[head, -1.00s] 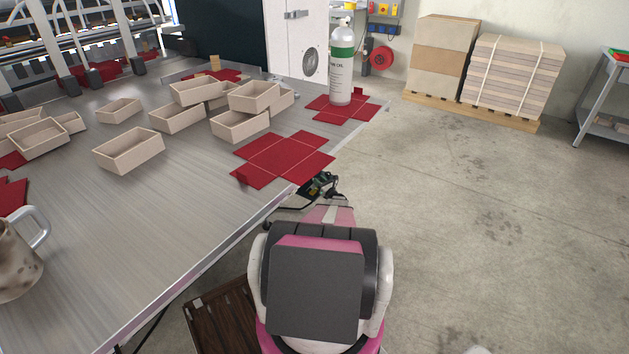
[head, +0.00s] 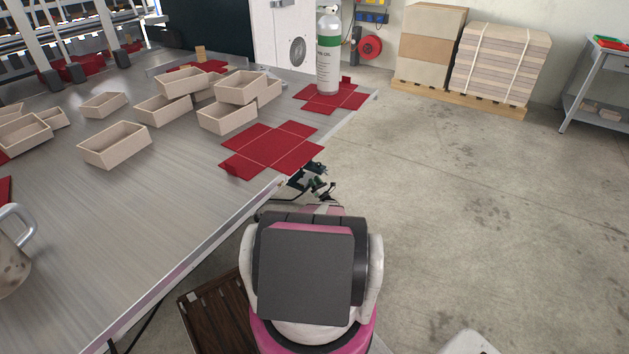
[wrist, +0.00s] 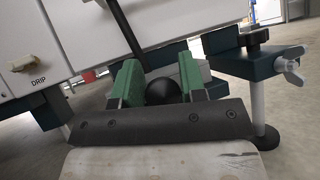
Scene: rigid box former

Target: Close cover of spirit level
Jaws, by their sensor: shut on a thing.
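In the wrist view, the green-padded fingers of my gripper (wrist: 160,76) are closed around a black ball knob (wrist: 163,92). A dark rod (wrist: 128,25) runs up from near the knob across a white housing (wrist: 85,35). The housing carries the label DRIP and a small beige knob (wrist: 20,64). In the head view my gripper (head: 314,182) is small, beside the right edge of the table and mostly screened by my own arm. I cannot make out a spirit level or its cover in either view.
A metal table (head: 165,200) carries red box blanks (head: 270,148), several open boxes (head: 113,145), a gas bottle (head: 328,65) and a mug (head: 12,262). The wrist view shows a wing nut (wrist: 289,72) at right.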

